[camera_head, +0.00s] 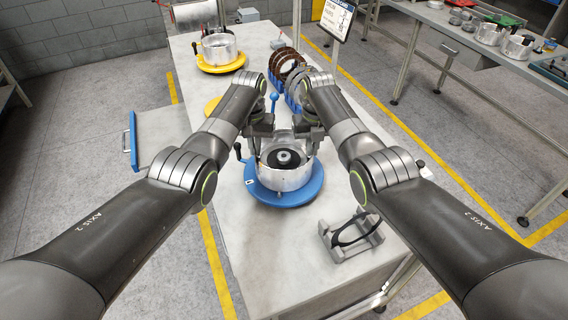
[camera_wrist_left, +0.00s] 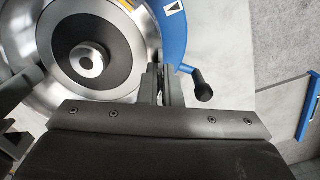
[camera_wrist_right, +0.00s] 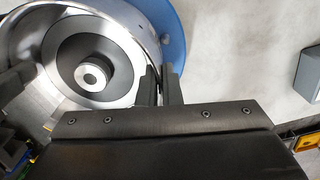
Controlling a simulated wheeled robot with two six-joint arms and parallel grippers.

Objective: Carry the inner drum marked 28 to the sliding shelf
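A silver, open-topped drum (camera_head: 284,177) with a dark ring and pale hub inside sits upright on a round blue pallet (camera_head: 310,190) on the table; no number 28 can be read. My left gripper (camera_head: 257,150) is at its left rim, my right gripper (camera_head: 316,146) at its right rim. In the left wrist view the fingers (camera_wrist_left: 160,84) stand close together across the drum wall (camera_wrist_left: 151,40). In the right wrist view the fingers (camera_wrist_right: 161,84) also close on the wall (camera_wrist_right: 147,35). A grey panel with a blue handle (camera_head: 133,140), probably the sliding shelf, juts out at the table's left.
A grey cradle with a black ring (camera_head: 350,236) stands at the front right. Bronze rings in a blue rack (camera_head: 285,68) are behind my grippers. Another drum (camera_head: 220,48) on a yellow pallet (camera_head: 235,66) stands at the back left. The table's front left (camera_head: 235,240) is clear.

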